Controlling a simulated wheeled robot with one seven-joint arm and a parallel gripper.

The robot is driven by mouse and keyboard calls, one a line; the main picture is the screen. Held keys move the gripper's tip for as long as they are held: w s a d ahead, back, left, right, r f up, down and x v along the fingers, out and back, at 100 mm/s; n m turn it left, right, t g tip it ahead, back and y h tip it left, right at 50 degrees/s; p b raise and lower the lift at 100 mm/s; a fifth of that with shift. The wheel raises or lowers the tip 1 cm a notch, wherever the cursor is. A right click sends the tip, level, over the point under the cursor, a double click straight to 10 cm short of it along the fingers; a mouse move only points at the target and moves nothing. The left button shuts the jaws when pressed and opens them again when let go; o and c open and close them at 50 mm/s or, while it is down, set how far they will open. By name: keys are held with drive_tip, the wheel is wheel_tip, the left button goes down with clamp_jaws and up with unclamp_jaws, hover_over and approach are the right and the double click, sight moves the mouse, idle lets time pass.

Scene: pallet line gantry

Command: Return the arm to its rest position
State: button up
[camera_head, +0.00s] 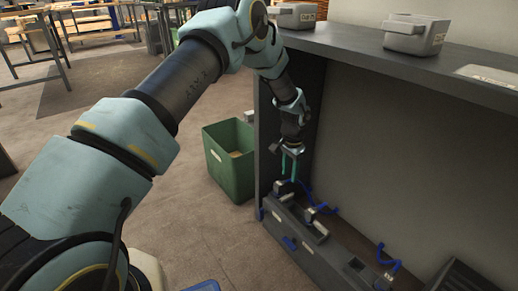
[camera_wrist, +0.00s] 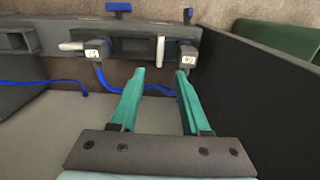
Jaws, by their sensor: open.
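My arm reaches from the left of the head view down toward the low part of a dark grey cabinet. My gripper (camera_head: 291,165) hangs there with its two green fingers pointing down, above a dark box with connectors. In the wrist view my gripper (camera_wrist: 161,75) is open, with its fingers apart and nothing between them. Just beyond the fingertips are two grey plug blocks with small white labels, the left block (camera_wrist: 97,52) and the right block (camera_wrist: 187,55). Blue cables (camera_wrist: 145,90) run below the blocks, behind the fingers.
A green bin (camera_head: 230,160) stands on the floor left of the cabinet. Grey lidded containers (camera_head: 416,34) sit on the cabinet's top shelf (camera_head: 360,55). A dark side wall (camera_wrist: 262,85) rises close to the right of my fingers. Open floor (camera_head: 190,205) lies left of the cabinet.

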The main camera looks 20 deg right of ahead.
drive_tip(key=w+a+r+n, duration=0.3)
drive_tip(key=a+r, duration=0.5)
drive_tip(key=a, duration=0.4)
drive_tip(key=w+a+r+n, duration=0.35)
drive_tip(key=a+r, duration=0.35)
drive_tip(key=a, duration=0.4)
drive_tip(key=s+a+r+n+t, duration=0.1)
drive_tip(key=s+a+r+n, duration=0.25)
drive_tip(key=a, duration=0.45)
drive_tip(key=s+a+r+n, duration=0.25)
drive_tip(key=s+a, duration=0.25)
drive_tip(key=a, duration=0.3)
drive_tip(key=s+a+r+n+t, duration=0.1)
drive_tip(key=s+a+r+n, duration=0.2)
drive_tip(key=s+a, duration=0.35)
wheel_tip(320, 180, up, 32)
drive_tip(key=w+a+p, duration=0.1)
drive_tip(key=w+p, duration=0.1)
drive_tip(key=p, duration=3)
drive_tip(key=shift+w+r+m+p, duration=0.2)
drive_tip(key=shift+r+m+p, duration=0.05)
drive_tip(key=shift+m+p, duration=0.1)
